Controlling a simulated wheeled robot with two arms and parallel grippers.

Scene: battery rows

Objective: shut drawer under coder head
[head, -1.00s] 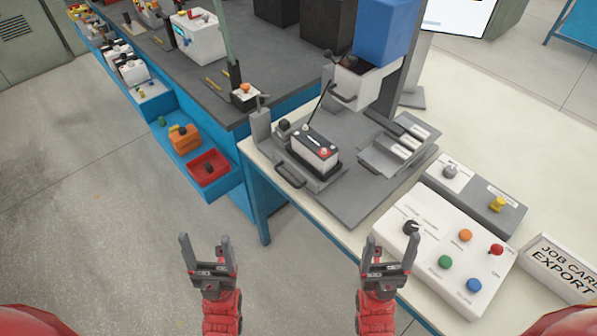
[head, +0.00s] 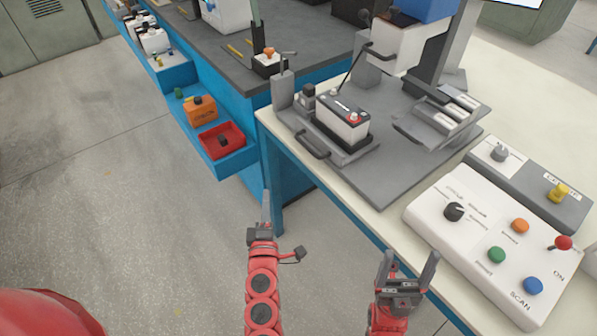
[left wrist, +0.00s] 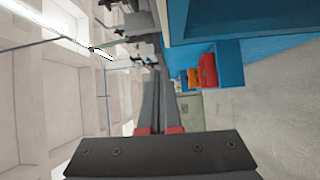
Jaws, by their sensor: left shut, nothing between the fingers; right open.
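The coder head is a blue block (head: 428,8) at the top right of the head view, partly cut off by the frame. Under it a pale grey drawer (head: 402,50) with a dark handle (head: 381,50) sticks out, pulled open. My left gripper (head: 266,200) is shut and empty, pointing away from me beside the bench's front edge, well short of the drawer. Its closed fingers also show in the left wrist view (left wrist: 157,100). My right gripper (head: 412,268) is open and empty, low in front of the bench.
A battery (head: 343,117) sits on a sliding carriage with a handle (head: 313,146), below and left of the drawer. A control box (head: 480,235) with knobs and buttons lies at right. A blue shelf with a red bin (head: 222,142) is at left. Bare floor lies left.

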